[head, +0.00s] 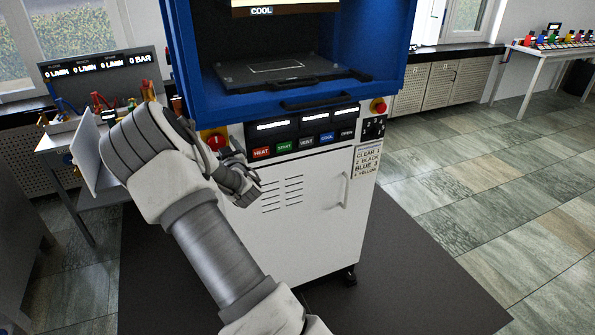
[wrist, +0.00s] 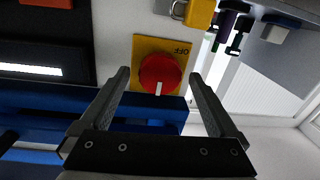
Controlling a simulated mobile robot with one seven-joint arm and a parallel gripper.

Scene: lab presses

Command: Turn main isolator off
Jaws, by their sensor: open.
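The main isolator is a round red knob (wrist: 160,73) on a yellow plate (wrist: 148,45). In the wrist view its white mark points to the bottom of the picture, and an upside-down OFF label (wrist: 181,51) sits at the plate's upper right. My gripper (wrist: 159,76) is open and empty. Its fingers appear on either side of the knob in the wrist view; I cannot tell whether they touch it. My gripper also shows in the head view (head: 245,183).
A yellow padlock (wrist: 200,13) hangs beside the isolator plate. The press has a button row (head: 302,143) and a red stop button (head: 378,106) at right. The blue press frame (wrist: 95,110) lies close to my fingers. A bench with gauges (head: 100,75) stands left.

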